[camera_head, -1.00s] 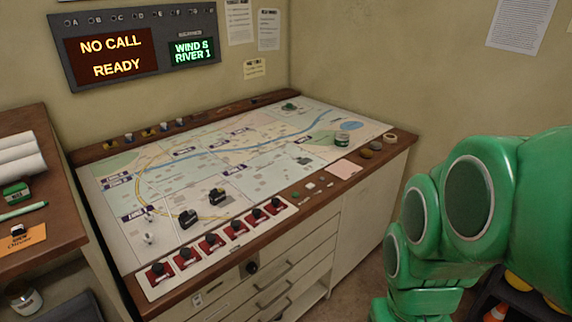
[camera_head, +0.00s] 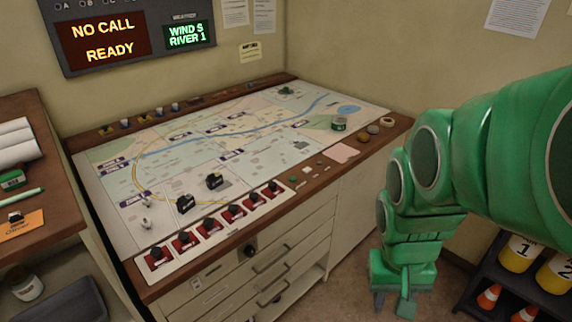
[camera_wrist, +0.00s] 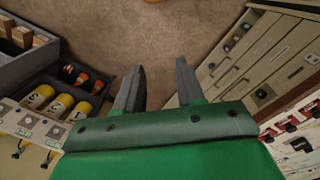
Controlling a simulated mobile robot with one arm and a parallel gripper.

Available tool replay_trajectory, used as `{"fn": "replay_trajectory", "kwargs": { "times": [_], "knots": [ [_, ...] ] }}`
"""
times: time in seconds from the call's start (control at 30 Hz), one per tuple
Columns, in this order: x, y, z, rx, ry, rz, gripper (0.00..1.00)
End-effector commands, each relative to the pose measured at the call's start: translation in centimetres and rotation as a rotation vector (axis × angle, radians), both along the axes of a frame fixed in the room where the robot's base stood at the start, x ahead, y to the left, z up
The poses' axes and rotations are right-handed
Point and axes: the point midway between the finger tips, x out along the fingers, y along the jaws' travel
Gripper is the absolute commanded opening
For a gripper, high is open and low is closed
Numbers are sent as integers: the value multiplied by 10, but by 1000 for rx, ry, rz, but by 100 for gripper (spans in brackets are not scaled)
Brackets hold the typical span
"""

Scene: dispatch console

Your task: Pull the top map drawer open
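The map console (camera_head: 160,293) has a stack of drawers in its front, below the red switch row. The upper drawer front (camera_head: 300,240) looks flush with the cabinet, with bar handles (camera_head: 272,258) below a black knob (camera_head: 249,250). I cannot tell for sure which handle belongs to the top drawer. In the wrist view the drawer fronts (camera_wrist: 250,62) show at the right, beyond my fingers. My gripper (camera_head: 394,303) hangs low, right of the console and apart from it. In the wrist view my gripper (camera_wrist: 157,88) is open and empty, with floor between its fingers.
A dark rack (camera_head: 478,295) with yellow canisters (camera_head: 517,253) and orange cones (camera_head: 489,296) stands at the right. A wooden side cabinet (camera_head: 45,190) stands at the left. Bare floor (camera_head: 345,290) lies between the console and my gripper.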

Motion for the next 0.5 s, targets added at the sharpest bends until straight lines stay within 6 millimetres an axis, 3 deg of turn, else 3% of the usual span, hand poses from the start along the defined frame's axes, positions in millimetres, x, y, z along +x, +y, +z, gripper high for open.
{"fn": "replay_trajectory", "kwargs": {
  "times": [0.5],
  "knots": [
    [141,-39,-58,-86,-224,-94,38]
  ]
}}
